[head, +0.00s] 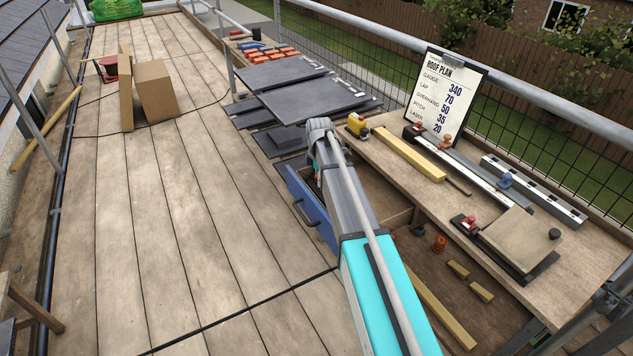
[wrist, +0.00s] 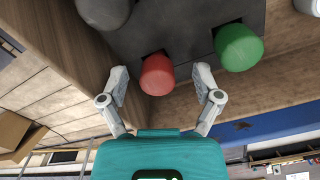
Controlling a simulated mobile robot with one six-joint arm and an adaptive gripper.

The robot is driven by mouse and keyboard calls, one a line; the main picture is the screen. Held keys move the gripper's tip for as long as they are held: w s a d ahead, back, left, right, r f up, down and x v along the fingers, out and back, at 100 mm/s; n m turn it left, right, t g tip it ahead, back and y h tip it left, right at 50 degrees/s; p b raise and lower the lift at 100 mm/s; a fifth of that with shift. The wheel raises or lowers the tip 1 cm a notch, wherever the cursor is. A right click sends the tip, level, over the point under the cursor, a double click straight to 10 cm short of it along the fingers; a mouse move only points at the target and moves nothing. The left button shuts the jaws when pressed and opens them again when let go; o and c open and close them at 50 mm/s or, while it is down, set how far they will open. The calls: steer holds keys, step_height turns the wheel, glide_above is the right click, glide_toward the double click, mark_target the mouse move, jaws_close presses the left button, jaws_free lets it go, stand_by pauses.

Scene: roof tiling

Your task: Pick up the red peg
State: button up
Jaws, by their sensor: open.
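In the wrist view the red peg (wrist: 157,75) is a rounded cylinder set at a square hole in a dark grey block (wrist: 172,22). My gripper (wrist: 160,78) is open, with one finger on each side of the red peg and a visible gap on both sides. It does not appear to touch the peg. In the head view my arm hides the gripper tips, and I cannot make out the red peg there.
A green peg (wrist: 238,47) stands close to the right finger, and a dark grey peg (wrist: 104,10) is at upper left. In the head view a blue-fronted drawer (head: 311,208) is beside my arm. The workbench (head: 385,185) holds a roof plan board (head: 447,96) and tools.

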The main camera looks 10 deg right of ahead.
steer(key=shift+c, duration=0.2)
steer(key=c, duration=0.9)
steer(key=shift+r, duration=0.1)
step_height(320, 180, up, 3)
steer(key=p, duration=0.2)
steer(key=shift+f+p, duration=0.2)
steer(key=shift+p, duration=0.15)
steer(key=s+r+p, duration=0.5)
steer(key=r+p, duration=0.1)
steer(key=shift+r+p, duration=0.3)
steer(key=s+r+p, duration=0.3)
steer(key=s, duration=0.6)
steer(key=shift+r+p, duration=0.35)
steer(key=shift+a, duration=0.1)
